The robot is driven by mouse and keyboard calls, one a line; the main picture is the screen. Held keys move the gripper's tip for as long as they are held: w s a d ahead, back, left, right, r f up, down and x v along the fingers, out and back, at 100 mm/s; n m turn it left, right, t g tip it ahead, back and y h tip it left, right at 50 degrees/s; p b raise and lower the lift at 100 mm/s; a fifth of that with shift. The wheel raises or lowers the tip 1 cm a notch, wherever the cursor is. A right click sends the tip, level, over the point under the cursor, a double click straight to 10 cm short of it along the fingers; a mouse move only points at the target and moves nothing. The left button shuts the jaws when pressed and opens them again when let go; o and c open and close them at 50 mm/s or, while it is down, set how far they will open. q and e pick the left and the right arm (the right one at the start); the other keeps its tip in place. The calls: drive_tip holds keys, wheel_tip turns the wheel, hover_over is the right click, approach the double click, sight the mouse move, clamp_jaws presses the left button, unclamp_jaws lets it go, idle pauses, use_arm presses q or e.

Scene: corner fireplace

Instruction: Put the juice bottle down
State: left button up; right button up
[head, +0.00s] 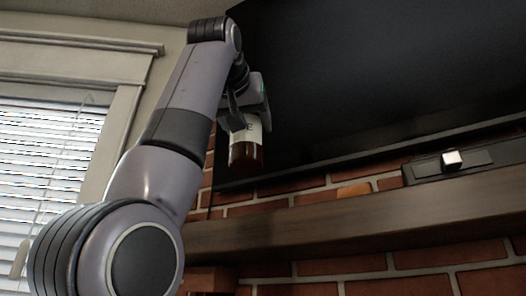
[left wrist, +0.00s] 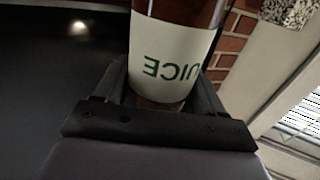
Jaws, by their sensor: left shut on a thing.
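The juice bottle (head: 246,150) has reddish-brown contents and a pale label. My left gripper (head: 248,112) is shut on it and holds it in the air, in front of the wall and the large black screen. In the left wrist view the bottle's label (left wrist: 172,62) reads "JUICE", shown upside down, between the two fingers of my left gripper (left wrist: 165,95). Below the bottle in the head view is the wooden mantel shelf (head: 370,215), with a gap between them. My right gripper is not in view.
The black screen (head: 390,70) hangs above the mantel on a brick wall (head: 300,197). A window with blinds (head: 45,150) is at the left.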

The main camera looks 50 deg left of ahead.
use_arm(q)
drive_tip(key=s+d, duration=0.2)
drive_tip(key=s, duration=0.6)
drive_tip(key=shift+d+b, duration=0.3)
drive_tip(key=shift+b, duration=0.15)
